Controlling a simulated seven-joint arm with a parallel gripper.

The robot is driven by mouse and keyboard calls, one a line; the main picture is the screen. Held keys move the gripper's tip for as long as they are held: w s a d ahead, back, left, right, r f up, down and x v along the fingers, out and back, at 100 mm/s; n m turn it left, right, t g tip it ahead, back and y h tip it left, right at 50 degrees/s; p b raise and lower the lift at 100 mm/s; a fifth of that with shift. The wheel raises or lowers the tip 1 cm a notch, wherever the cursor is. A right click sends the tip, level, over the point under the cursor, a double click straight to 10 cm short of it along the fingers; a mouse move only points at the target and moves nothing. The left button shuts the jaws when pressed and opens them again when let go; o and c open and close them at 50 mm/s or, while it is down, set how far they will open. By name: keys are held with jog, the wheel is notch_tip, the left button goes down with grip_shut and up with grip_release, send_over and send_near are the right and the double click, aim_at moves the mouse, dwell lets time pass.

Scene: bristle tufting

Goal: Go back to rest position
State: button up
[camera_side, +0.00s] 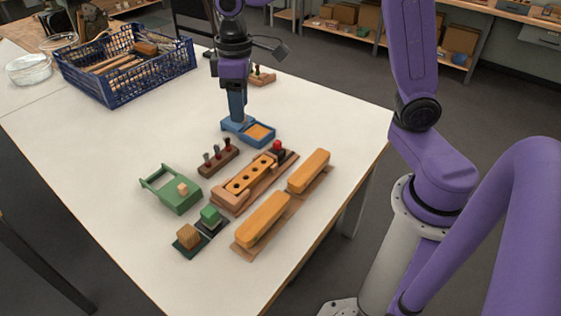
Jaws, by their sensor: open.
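My gripper (234,80) hangs pointing down at the top of the blue upright post (237,104). The post rises from a blue holder (258,137) with an orange-brown patch in its tray. The fingers are small here, and I cannot tell whether they touch the post. In front of the holder lies a wooden brush block with dark holes (250,177) on a brown base. A dark wooden rack (218,160) beside it holds several small upright pieces, apart from my gripper.
Two orange bars (263,219) lie at the front right. A green frame (171,190), a green block (210,215) and a ribbed wooden cube (189,237) sit at the front left. A blue crate (126,64) fills the back left. The white table (95,150) is bare at left.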

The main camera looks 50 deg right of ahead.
jog(key=s+d+f+n, duration=0.2)
jog(key=s, duration=1)
jog(key=s+d+f+n, duration=0.1)
jog(key=s+d+n, duration=0.2)
jog(key=s, duration=0.9)
jog(key=shift+s+f+n, duration=0.3)
jog(key=shift+f, duration=0.05)
jog(key=shift+d, duration=0.1)
